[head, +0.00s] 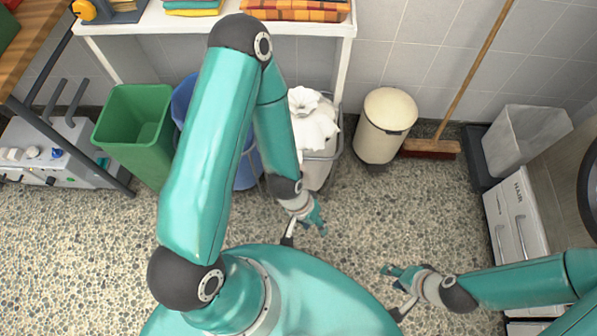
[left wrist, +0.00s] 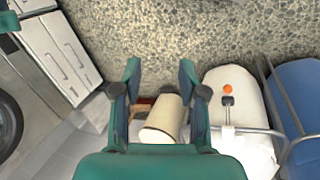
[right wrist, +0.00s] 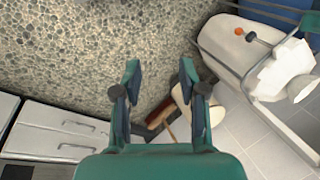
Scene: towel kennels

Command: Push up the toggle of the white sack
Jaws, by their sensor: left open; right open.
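The white sack (head: 318,130) stands in a wire frame by the back wall, partly hidden behind my left arm in the head view. It shows whole-sided in the left wrist view (left wrist: 250,110) and the right wrist view (right wrist: 222,45). The toggle, with an orange end (left wrist: 227,88) and a dark body (left wrist: 228,101), lies against the sack's side; its orange end also shows in the right wrist view (right wrist: 239,31). My left gripper (head: 303,228) is open and empty, in front of the sack and apart from it. My right gripper (head: 394,290) is open and empty, farther right and nearer my base.
A cream pedal bin (head: 386,125) and a broom (head: 430,149) stand right of the sack. A green bin (head: 135,130) and a blue bin (head: 247,165) stand left. A white shelf (head: 345,27) overhangs behind. The pebbled floor between my grippers is clear.

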